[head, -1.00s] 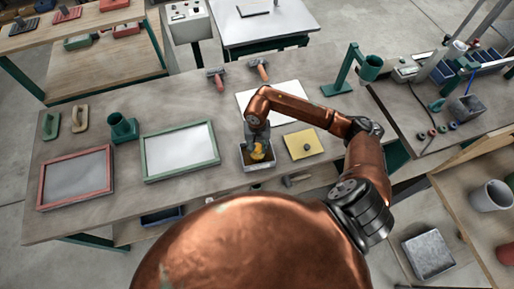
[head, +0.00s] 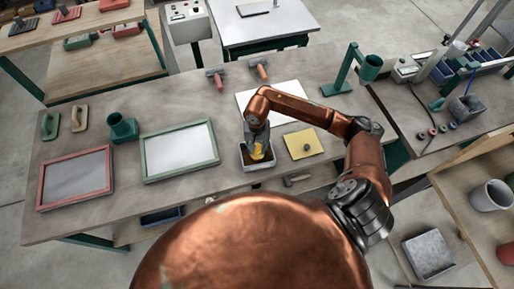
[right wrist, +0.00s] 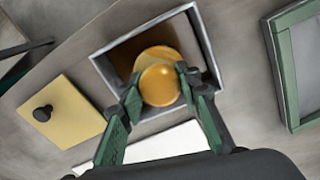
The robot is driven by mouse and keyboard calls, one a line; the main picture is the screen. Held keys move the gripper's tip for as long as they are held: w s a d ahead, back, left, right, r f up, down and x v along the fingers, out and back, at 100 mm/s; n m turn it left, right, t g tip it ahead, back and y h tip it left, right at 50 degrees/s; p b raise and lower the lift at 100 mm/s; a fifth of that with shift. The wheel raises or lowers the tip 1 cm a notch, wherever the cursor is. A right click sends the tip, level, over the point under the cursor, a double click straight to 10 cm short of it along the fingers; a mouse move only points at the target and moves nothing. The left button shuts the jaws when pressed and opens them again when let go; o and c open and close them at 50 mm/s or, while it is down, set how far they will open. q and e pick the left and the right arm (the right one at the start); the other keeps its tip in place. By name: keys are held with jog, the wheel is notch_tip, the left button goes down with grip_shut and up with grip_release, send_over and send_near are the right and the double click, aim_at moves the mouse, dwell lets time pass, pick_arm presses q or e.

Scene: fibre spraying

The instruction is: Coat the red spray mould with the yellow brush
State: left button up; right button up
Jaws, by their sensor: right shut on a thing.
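The red spray mould (head: 76,177) lies flat at the left end of the workbench, a grey panel in a red frame. My right gripper (head: 257,143) is shut on the yellow brush (head: 263,154), low over a small grey-rimmed tray (head: 258,167) with brown contents. In the right wrist view both fingers (right wrist: 160,92) close on the round yellow brush (right wrist: 158,84), which sits within the tray's outline (right wrist: 205,42). I cannot tell whether the brush touches the contents. My left gripper is not in view.
A green-framed mould (head: 180,150) lies between the red one and the tray. A yellow square with a dark knob (head: 299,141) lies right of the tray, and a white sheet (head: 285,97) behind. A green cup (head: 122,128) stands behind the moulds.

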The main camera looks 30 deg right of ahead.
jog(key=shift+r+p, duration=1.55)
jog(key=shift+r, duration=3.5)
